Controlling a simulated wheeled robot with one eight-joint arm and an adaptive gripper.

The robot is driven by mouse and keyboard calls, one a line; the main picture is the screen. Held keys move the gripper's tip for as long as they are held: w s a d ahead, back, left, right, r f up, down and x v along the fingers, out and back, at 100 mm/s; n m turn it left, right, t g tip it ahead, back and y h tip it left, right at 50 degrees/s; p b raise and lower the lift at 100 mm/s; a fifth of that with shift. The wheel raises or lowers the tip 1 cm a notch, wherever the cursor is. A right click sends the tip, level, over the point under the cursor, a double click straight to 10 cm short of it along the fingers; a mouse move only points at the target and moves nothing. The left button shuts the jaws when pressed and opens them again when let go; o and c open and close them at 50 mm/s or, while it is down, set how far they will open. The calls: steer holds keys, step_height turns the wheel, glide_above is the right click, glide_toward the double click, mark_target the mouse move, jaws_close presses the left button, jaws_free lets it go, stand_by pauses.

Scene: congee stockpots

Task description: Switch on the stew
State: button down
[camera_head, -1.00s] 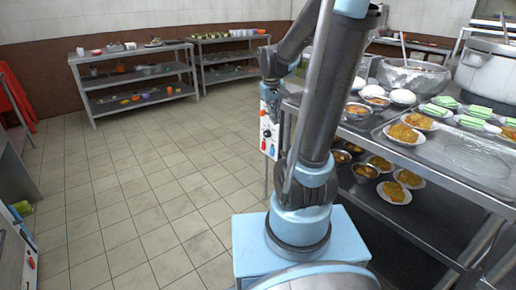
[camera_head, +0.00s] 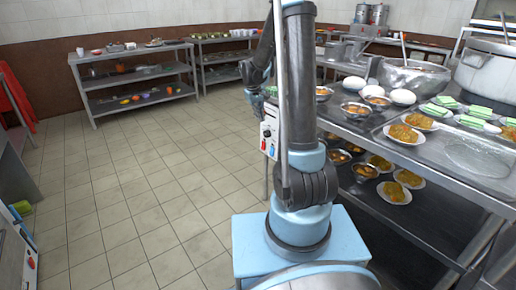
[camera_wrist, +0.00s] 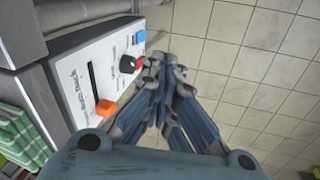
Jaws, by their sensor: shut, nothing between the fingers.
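In the wrist view the panel (camera_wrist: 80,75) has a dark slot with an orange slider knob (camera_wrist: 105,107), a red and black rotary knob (camera_wrist: 130,64) and a blue button (camera_wrist: 139,38). My gripper (camera_wrist: 166,66) is shut and empty. Its fingertips are just right of the rotary knob in that view; I cannot tell whether they touch it. In the head view my gripper is small and dark beside the panel's top. I cannot tell which pot holds the stew.
The steel counter (camera_head: 440,190) on the right carries bowls, plates of food and a large pot (camera_head: 487,70). Metal shelves (camera_head: 135,70) stand at the back left. The tiled floor (camera_head: 140,190) between is clear. Green striped cloth (camera_wrist: 20,135) shows in the wrist view.

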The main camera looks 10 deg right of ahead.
mark_target(263, 146)
steer(key=w+a+f, duration=0.2)
steer(key=w+f, duration=0.4)
steer(key=f, duration=0.2)
steer(key=w+a+f+n, duration=0.1)
steer(key=w+a+f, duration=0.1)
steer(key=w+f, duration=0.5)
step_height(263, 146, down, 2)
steer(key=shift+a+f+n+h, duration=0.1)
steer(key=shift+a+n+h, duration=0.2)
steer(key=shift+a+h, duration=0.1)
steer(key=shift+w, duration=0.1)
steer(key=w+d+f, duration=0.3)
steer(key=d+f, duration=0.3)
steer(key=f, duration=0.3)
steer(key=shift+w+d+f, duration=0.15)
steer(key=shift+w+f, duration=0.1)
steer(key=shift+f, duration=0.15)
steer(key=shift+d, duration=0.1)
